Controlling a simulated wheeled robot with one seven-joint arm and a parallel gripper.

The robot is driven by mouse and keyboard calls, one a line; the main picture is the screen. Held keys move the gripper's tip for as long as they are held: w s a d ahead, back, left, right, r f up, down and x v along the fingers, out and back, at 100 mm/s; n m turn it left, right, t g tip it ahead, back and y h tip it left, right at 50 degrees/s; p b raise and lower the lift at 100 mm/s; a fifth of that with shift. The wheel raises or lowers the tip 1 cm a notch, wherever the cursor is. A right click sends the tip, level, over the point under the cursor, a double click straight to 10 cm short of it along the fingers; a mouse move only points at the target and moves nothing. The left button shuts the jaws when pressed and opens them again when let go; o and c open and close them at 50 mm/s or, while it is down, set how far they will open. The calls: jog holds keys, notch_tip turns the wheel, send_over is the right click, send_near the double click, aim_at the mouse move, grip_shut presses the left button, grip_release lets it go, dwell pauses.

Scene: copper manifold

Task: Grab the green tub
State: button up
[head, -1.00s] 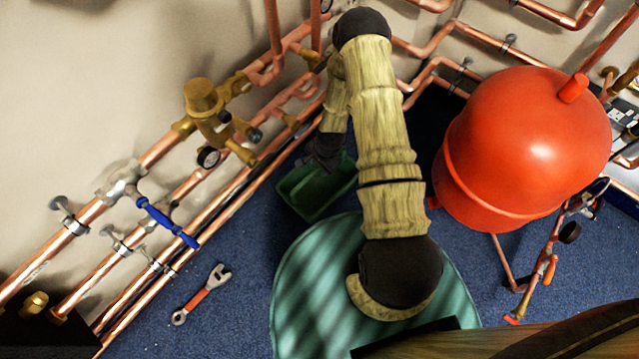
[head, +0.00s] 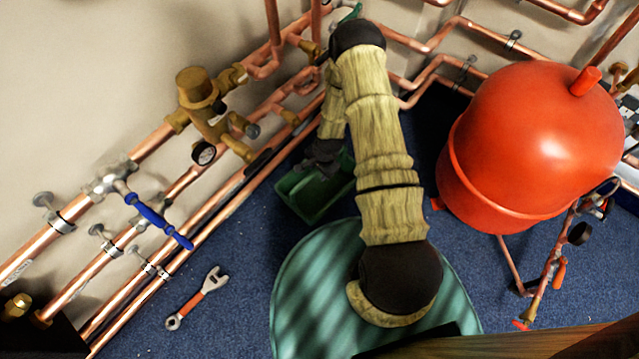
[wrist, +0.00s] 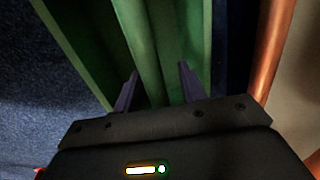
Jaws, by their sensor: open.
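The green tub (head: 306,197) stands on the blue floor between the copper pipes and my arm in the head view. My arm and gripper cover part of it. My gripper (head: 325,158) is at the tub's far end, pointing down. In the wrist view the tub (wrist: 181,45) fills the middle, with a long wall running up the picture. My gripper (wrist: 157,88) is open there, its two dark fingers apart, with the tub wall showing between them. I cannot tell whether either finger touches the wall.
Copper pipes with valves (head: 150,215) run along the wall left of the tub. A red tank (head: 535,145) stands to the right. A red-handled wrench (head: 197,297) lies on the floor at lower left. Blue floor (head: 235,270) is clear between them.

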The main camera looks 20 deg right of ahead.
grip_shut()
jog(key=shift+r, duration=0.15)
